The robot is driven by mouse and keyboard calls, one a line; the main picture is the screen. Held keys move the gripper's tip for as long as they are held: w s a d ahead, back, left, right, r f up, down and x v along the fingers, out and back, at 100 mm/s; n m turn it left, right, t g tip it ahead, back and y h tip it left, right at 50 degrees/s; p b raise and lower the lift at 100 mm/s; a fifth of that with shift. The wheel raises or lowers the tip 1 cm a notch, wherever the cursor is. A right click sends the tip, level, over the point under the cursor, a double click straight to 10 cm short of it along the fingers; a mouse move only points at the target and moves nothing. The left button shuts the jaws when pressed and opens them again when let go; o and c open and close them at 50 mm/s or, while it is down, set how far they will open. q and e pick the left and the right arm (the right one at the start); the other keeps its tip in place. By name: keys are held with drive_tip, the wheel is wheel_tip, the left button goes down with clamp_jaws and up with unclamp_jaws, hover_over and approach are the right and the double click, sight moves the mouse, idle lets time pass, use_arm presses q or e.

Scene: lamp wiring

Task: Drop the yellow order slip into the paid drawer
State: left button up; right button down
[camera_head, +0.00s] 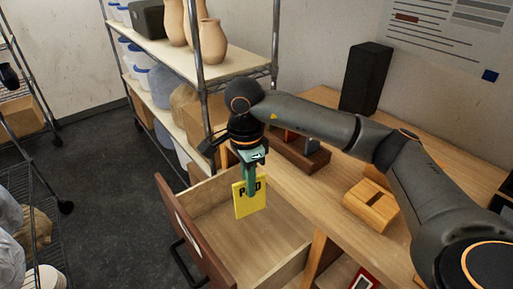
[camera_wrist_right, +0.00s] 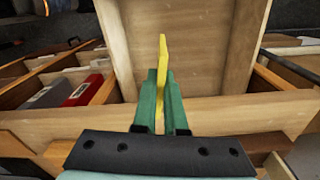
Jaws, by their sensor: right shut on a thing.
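The yellow order slip (camera_head: 243,205), with dark lettering partly hidden by a finger, hangs upright from my right gripper (camera_head: 250,185). The gripper's green fingers are shut on it. In the right wrist view the slip (camera_wrist_right: 163,65) shows edge-on between the two green fingertips (camera_wrist_right: 162,88). The slip is above the open drawer (camera_head: 193,247), which is pulled out from the wooden desk and has a reddish-brown front with a dark handle. The drawer's bare wooden floor shows below the slip, and I see nothing lying in it. My left gripper is out of view.
The desk top (camera_head: 330,205) bears a wooden block with a slot (camera_head: 371,204) and a tall black box (camera_head: 366,77). A metal shelf with vases (camera_head: 209,40) stands behind the drawer. A red-framed item (camera_head: 362,281) is low by the desk. Open floor lies left of the drawer.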

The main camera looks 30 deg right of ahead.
drive_tip(key=w+d+r+m, duration=0.4)
drive_tip(key=d+m, duration=0.1)
drive_tip(key=m, duration=1)
drive_tip(key=shift+m, duration=0.3)
wheel_tip(320, 180, down, 6)
drive_tip(key=b, duration=0.3)
drive_tip(key=shift+w+a+b, duration=0.1)
drive_tip(key=shift+b, duration=0.3)
drive_tip(key=shift+r, duration=0.1)
drive_tip(key=c, duration=0.9)
unclamp_jaws()
drive_tip(key=shift+r, duration=0.1)
